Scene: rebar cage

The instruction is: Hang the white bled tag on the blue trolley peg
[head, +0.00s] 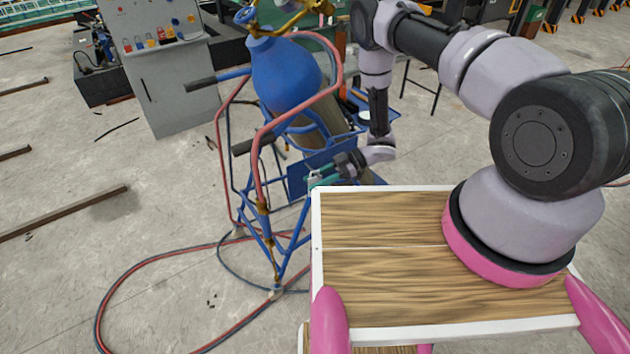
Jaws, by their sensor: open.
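The blue trolley (240,199) stands left of centre and carries a blue gas cylinder (285,75). Red and dark hoses hang over its frame. My gripper (316,178) is at the trolley's blue panel (297,183), with its teal fingers pointing left. Its jaws are open. A small pale patch shows at the fingertips, but I cannot tell whether it is the white tag. I cannot make out the peg; it may be hidden by the fingers or too small to see. I cannot tell whether the fingers touch the trolley.
Hoses (135,265) loop over the floor at lower left. A grey cabinet (165,75) with coloured buttons stands at the back left. A rusty bar (65,213) lies on the floor at left. Open concrete floor lies between the bar and the trolley.

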